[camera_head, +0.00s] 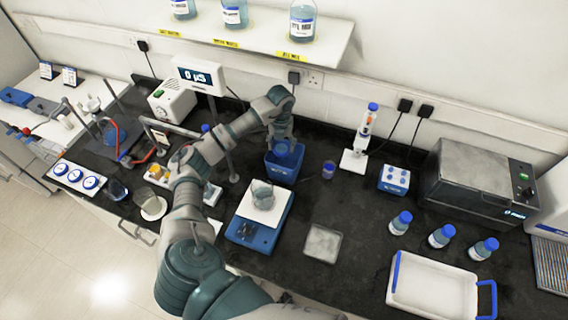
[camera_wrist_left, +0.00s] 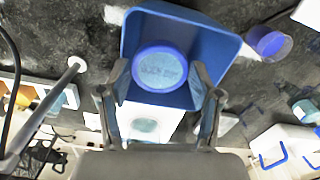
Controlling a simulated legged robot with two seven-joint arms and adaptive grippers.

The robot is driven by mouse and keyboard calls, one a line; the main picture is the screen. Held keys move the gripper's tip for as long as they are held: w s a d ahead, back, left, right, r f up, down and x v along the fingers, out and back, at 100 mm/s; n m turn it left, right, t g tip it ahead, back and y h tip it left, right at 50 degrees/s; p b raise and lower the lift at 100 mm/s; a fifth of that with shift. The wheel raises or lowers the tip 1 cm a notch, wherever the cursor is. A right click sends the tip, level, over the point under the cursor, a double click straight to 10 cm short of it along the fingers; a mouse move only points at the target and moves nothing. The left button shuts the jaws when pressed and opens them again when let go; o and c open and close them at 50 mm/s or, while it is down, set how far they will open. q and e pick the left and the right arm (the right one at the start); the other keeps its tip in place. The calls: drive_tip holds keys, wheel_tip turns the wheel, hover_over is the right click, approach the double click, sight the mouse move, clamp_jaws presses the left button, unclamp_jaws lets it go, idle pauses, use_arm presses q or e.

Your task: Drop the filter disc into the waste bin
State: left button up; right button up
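The filter disc, round and pale with a blue rim, shows in the left wrist view (camera_wrist_left: 160,69) against the inside of the blue waste bin (camera_wrist_left: 222,45). In the head view the disc (camera_head: 282,149) is at the mouth of the bin (camera_head: 283,173), under my left gripper (camera_head: 281,136). In the left wrist view the two fingers of my left gripper (camera_wrist_left: 160,95) are spread, with a gap on either side of the disc. I cannot tell whether the disc touches the bin floor. My right gripper is not in view.
A blue balance (camera_head: 250,233) with a beaker (camera_head: 263,194) stands in front of the bin. A small purple-rimmed cup (camera_head: 328,169) is to its right. A clear square dish (camera_head: 323,243), blue-capped bottles (camera_head: 441,236) and a white tray (camera_head: 432,288) lie further right.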

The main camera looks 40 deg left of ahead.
use_arm(q)
drive_tip(key=shift+o, duration=1.4)
drive_tip(key=shift+a+f, duration=0.1)
drive_tip(key=shift+a, duration=0.05)
wheel_tip(320, 180, up, 7)
drive_tip(key=shift+a+r, duration=0.1)
drive_tip(key=shift+r, duration=0.1)
drive_tip(key=shift+f, duration=0.1)
